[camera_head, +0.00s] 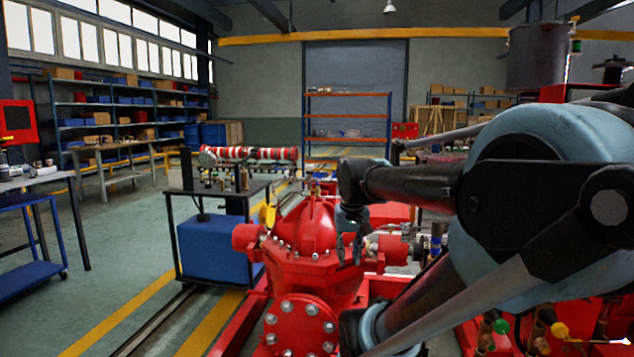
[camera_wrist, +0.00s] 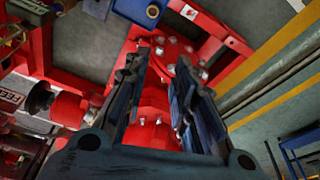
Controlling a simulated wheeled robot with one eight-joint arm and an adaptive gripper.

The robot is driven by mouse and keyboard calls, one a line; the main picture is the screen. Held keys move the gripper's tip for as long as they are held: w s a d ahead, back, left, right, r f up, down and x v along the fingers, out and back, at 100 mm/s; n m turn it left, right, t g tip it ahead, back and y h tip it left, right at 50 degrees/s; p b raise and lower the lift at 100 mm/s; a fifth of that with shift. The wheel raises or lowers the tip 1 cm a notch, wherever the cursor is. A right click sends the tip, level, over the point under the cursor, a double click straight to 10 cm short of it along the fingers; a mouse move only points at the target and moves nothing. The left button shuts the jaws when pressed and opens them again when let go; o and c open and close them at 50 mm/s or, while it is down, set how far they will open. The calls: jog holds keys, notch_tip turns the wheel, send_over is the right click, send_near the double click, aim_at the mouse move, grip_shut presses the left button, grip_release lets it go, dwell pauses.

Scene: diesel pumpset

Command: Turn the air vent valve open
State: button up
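The red pump (camera_head: 310,245) stands low in the middle of the head view, with a bolted flange at its front. A small fitting (camera_head: 314,187) sits on top of the pump; it may be the air vent valve, but it is too small to tell its handle position. My gripper (camera_head: 349,252) points down in front of the pump's right side. In the wrist view my gripper (camera_wrist: 160,68) is open, its two dark fingers apart with the red pump body (camera_wrist: 153,105) beyond them. I see nothing held. No valve handle is clear between the fingers.
A yellow lever-like part (camera_head: 271,214) stands at the pump's left. A black-topped cart with a blue box (camera_head: 215,248) is left of the pump. A red-and-white striped roll (camera_head: 248,154) lies behind. The floor at left is clear around yellow lines (camera_head: 125,310).

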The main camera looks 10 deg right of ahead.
jog(key=w+r, duration=1.3)
jog(key=w, duration=0.2)
notch_tip(320, 180, up, 11)
jog(key=m+t+h, duration=0.1)
jog(key=m+t, duration=0.1)
jog(key=m, duration=0.1)
send_over(317, 183)
jog(key=s+a, duration=0.2)
jog(key=s, duration=0.3)
jog(key=x, duration=1.7)
jog(key=shift+s+d, duration=0.15)
jog(key=shift+d, duration=0.05)
grip_shut()
